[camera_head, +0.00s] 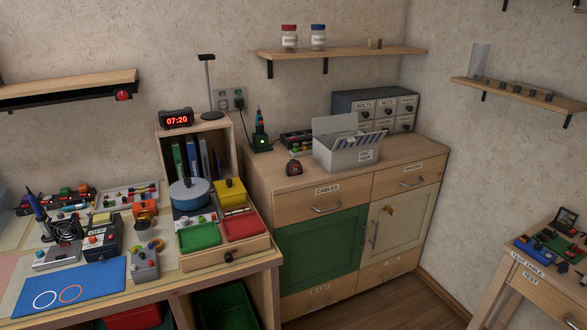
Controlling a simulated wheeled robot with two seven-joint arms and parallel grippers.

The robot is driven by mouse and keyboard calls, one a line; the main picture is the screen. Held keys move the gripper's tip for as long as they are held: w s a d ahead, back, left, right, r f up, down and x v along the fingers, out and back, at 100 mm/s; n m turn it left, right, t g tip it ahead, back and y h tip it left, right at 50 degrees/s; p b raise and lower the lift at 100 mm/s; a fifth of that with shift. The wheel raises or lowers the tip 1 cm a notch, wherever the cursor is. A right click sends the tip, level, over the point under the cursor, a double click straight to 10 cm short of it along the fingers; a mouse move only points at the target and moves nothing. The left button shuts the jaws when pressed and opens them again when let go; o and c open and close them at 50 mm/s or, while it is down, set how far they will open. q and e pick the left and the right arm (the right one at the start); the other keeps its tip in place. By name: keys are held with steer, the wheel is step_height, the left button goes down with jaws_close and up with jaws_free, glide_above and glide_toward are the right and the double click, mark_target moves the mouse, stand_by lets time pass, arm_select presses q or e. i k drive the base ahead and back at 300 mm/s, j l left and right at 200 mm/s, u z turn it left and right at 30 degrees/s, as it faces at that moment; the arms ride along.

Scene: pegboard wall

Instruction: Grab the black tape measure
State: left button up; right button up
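A small black tape measure (294,168) with some red on it appears to sit upright on top of the wooden cabinet (275,183). It is near the cabinet's left front part, just left of a grey open box (345,157). Nothing covers it in this view. Neither of my grippers shows in the head view.
A workbench on the left holds a blue mat (85,287), a wooden organizer with a green tray (200,236) and a red tray (244,226), and several tools. Behind the tape measure stands a green-lit charger (261,143). The cabinet's front left top is clear.

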mark_target(294, 168)
steer(key=i+l, duration=0.45)
steer(key=i, duration=0.15)
steer(key=i+l+u, duration=0.1)
steer(key=i+l, duration=0.3)
steer(key=i, duration=0.2)
steer(key=i+l, duration=0.5)
steer(key=i, duration=0.1)
